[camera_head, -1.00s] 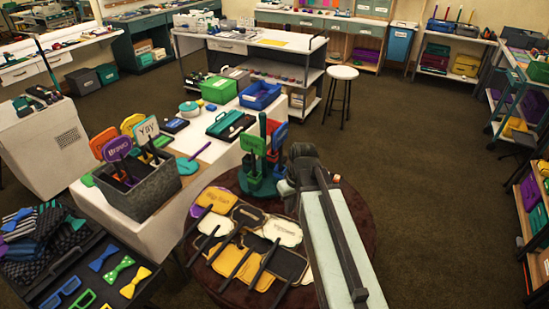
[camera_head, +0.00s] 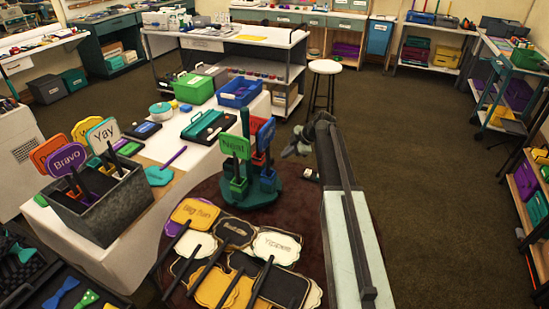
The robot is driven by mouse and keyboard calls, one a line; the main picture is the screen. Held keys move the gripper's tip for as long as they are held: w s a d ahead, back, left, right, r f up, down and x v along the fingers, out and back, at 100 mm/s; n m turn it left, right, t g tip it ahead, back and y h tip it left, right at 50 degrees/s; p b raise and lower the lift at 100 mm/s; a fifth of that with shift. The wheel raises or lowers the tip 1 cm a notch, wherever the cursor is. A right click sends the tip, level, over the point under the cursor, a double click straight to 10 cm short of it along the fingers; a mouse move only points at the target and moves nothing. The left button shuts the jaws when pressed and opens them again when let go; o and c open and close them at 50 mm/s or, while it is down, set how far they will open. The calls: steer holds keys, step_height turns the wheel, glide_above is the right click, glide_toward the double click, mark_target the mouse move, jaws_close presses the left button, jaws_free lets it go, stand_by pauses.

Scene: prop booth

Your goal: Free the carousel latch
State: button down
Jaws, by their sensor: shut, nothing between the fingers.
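The carousel is a teal round-based stand (camera_head: 252,196) holding green, blue and orange-red paddles upright in small cups. It stands on the far part of a round table with a dark maroon top (camera_head: 300,210). I cannot make out its latch from here. My arm reaches up the right of the picture. My gripper (camera_head: 288,152) is at its far end, up and to the right of the carousel, with a visible gap in the picture. It is shut and empty, and its fingertips are small and dark.
Several sign paddles (camera_head: 235,260) lie on the near side of the round table. A grey box (camera_head: 108,205) of signs stands on the white-covered table (camera_head: 185,215) at left. Open floor (camera_head: 440,210) lies to the right.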

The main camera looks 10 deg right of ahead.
steer(key=b+x, duration=0.8)
steer(key=x, duration=0.2)
steer(key=shift+s+f, duration=0.2)
steer(key=w, duration=0.4)
steer(key=shift+a+r, duration=0.25)
steer(key=shift+a, duration=0.05)
steer(key=shift+w+d, duration=0.3)
steer(key=shift+w, duration=0.2)
steer(key=shift+w+d, duration=0.3)
steer(key=shift+w, duration=0.2)
steer(key=shift+s, duration=0.1)
